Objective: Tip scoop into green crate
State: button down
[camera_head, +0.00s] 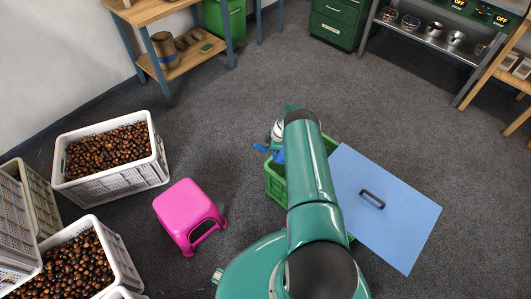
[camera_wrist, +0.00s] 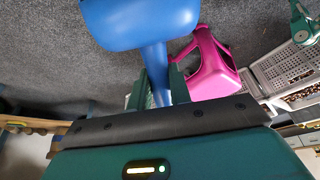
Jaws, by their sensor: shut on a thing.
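The green crate (camera_head: 276,184) stands on the floor beside my body in the head view, and my arm hides most of its inside. My gripper (camera_wrist: 158,84) is shut on the handle of the blue scoop (camera_wrist: 140,22), whose bowl fills the top of the wrist view. In the head view only small blue parts of the scoop (camera_head: 278,156) show, by the crate's far left rim. Only smooth blue outer surface shows in the wrist view; I cannot tell what the scoop holds. Whether it is over the crate's opening is unclear.
A blue board with a black handle (camera_head: 412,222) lies right of the crate. A pink stool (camera_head: 186,206) stands left. White crates of chestnuts (camera_head: 112,187) are at the far left. A wooden bench (camera_head: 152,10) and shelves (camera_head: 426,36) line the back. Floor beyond the crate is clear.

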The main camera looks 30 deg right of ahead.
jog(key=s+d+r+t+y, duration=0.3)
jog(key=d+r+y, duration=0.2)
jog(key=d, duration=0.1)
jog(key=shift+s+d+r+y, duration=0.35)
jog(key=shift+d+y, duration=0.05)
dwell(0.9)
jog(key=w+a+f+h, duration=0.1)
jog(key=a, duration=0.1)
jog(key=w+a+f+g+h, duration=0.1)
jog(key=a+h, duration=0.1)
jog(key=w+a+f+g+h, duration=0.1)
jog(key=a+f, duration=0.1)
jog(key=shift+w, duration=0.1)
jog(key=shift+w+a+f+g+h, duration=0.4)
jog(key=shift+a+f+g+h, duration=0.25)
jog(key=shift+h, duration=0.55)
jog(key=shift+w+a+f+g+h, duration=0.35)
jog(key=shift+a+f+g+h, duration=0.3)
jog(key=shift+h, duration=0.55)
jog(key=shift+w+a+f+g+h, duration=0.45)
jog(key=shift+a+g+h, duration=0.3)
jog(key=shift+h, duration=0.45)
